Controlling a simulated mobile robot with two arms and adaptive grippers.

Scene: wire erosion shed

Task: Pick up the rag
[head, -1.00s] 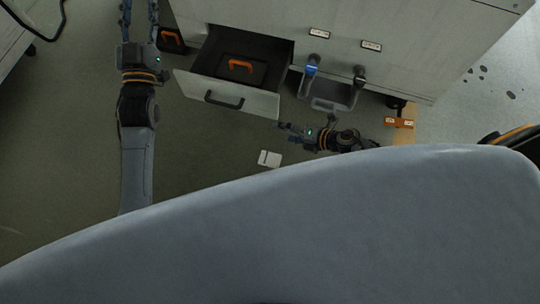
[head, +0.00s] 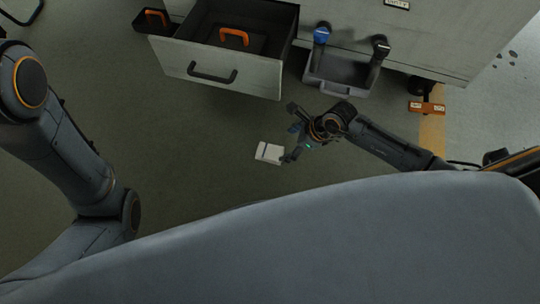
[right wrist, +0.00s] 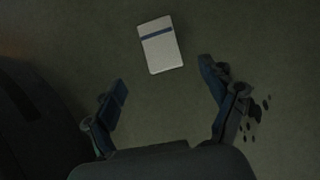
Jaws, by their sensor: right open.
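The rag (head: 269,152) is a small, pale, flat rectangle with a dark stripe, lying on the dark floor. In the right wrist view the rag (right wrist: 162,52) lies just beyond my fingertips, roughly centred between them. My right gripper (head: 290,132) is open and empty, its fingers spread, close to the rag on its upper right in the head view. The right wrist view shows the open right gripper (right wrist: 163,76) with clear floor between its fingers. My left gripper is out of the frames; only left arm links show.
An open drawer (head: 215,75) holds a dark case with an orange handle (head: 234,37). An orange label block (head: 426,107) is to the right. The floor around the rag is clear.

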